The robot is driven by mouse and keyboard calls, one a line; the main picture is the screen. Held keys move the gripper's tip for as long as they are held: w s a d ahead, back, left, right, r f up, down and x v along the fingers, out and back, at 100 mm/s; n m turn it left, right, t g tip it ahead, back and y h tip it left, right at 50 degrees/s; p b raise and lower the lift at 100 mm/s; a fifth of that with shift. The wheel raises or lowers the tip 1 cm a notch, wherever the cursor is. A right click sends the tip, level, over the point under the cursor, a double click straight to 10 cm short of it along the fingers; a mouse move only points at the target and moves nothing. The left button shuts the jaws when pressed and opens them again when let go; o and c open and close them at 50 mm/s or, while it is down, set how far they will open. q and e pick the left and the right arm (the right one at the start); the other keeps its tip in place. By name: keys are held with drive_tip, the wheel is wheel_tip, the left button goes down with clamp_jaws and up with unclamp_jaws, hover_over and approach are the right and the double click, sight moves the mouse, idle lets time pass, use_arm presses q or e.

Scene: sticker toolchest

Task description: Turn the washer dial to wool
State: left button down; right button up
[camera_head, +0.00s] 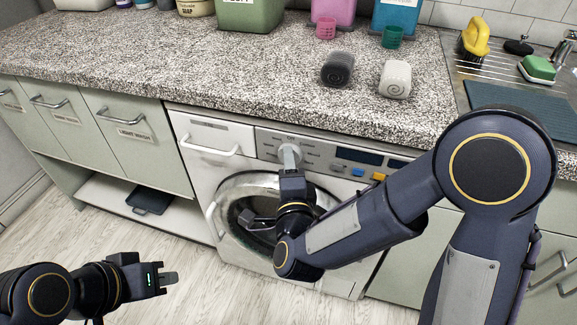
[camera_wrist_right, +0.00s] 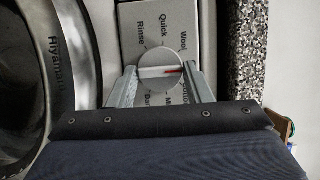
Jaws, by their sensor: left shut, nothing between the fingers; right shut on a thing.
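The washer dial (camera_wrist_right: 159,62) is a round grey knob with a pale grip bar and a red mark, in the right wrist view. The red mark points right, between the Wool label (camera_wrist_right: 184,42) above and a partly hidden label below. Rinse and Quick labels lie to the upper left. My right gripper (camera_wrist_right: 161,74) is shut on the dial, one finger on each side. In the head view, my right gripper (camera_head: 289,157) covers the dial on the panel of the washer (camera_head: 210,160). My left gripper (camera_head: 168,279) is shut and empty, low at the left over the floor.
The speckled counter (camera_head: 200,80) runs above the washer; a dark towel roll (camera_head: 337,69) and a white roll (camera_head: 395,79) lie on it. Bottles and cups stand behind. A sink with a yellow brush (camera_head: 474,38) is at right. Floor before the washer is clear.

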drive_tip(key=shift+a+r+n+g+h+p, duration=0.15)
drive_tip(key=shift+n+g+p, duration=0.3)
drive_tip(key=shift+n+p, duration=0.6)
drive_tip(key=shift+d+r+n+g+h+p, duration=0.1)
drive_tip(key=shift+n+g+h+p, duration=0.3)
drive_tip(key=shift+n+p, duration=0.65)
drive_tip(key=shift+a+r+n+g+h+p, duration=0.1)
drive_tip(key=shift+n+g+p, duration=0.45)
drive_tip(key=shift+n+p, duration=0.45)
drive_tip(key=shift+f, duration=0.1)
drive_tip(key=o, duration=0.9)
drive_tip(key=shift+o, duration=0.2)
